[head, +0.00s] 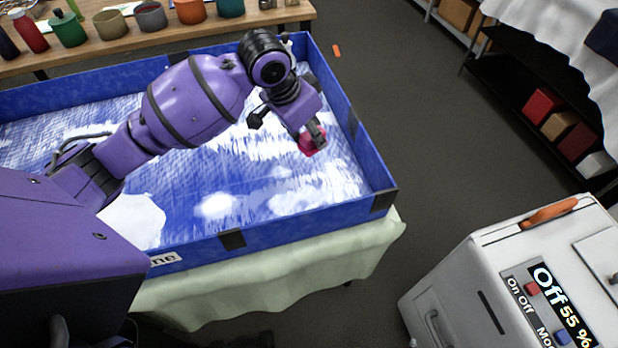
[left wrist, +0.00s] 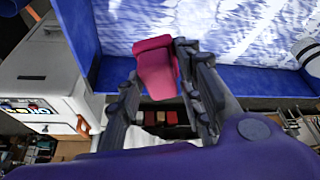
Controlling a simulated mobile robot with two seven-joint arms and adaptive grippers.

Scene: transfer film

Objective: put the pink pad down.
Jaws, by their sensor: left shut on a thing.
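The pink pad (head: 306,146) is held in my left gripper (head: 317,134) over the right part of the blue-walled tray (head: 300,219). My gripper hides much of it in the head view. In the left wrist view, the pink pad (left wrist: 156,72) shows between the two fingers of my left gripper (left wrist: 160,75), reaching out past the tips against the tray's blue wall and white-and-blue floor. I cannot tell how far it is above the floor. My right gripper is not in view.
A wooden bench (head: 160,38) with several coloured pots stands behind the tray. A pale green cloth (head: 275,270) hangs below the tray. A white machine (head: 480,285) with an "Off 55 %" panel stands at lower right. An orange piece (head: 336,50) lies on the grey floor.

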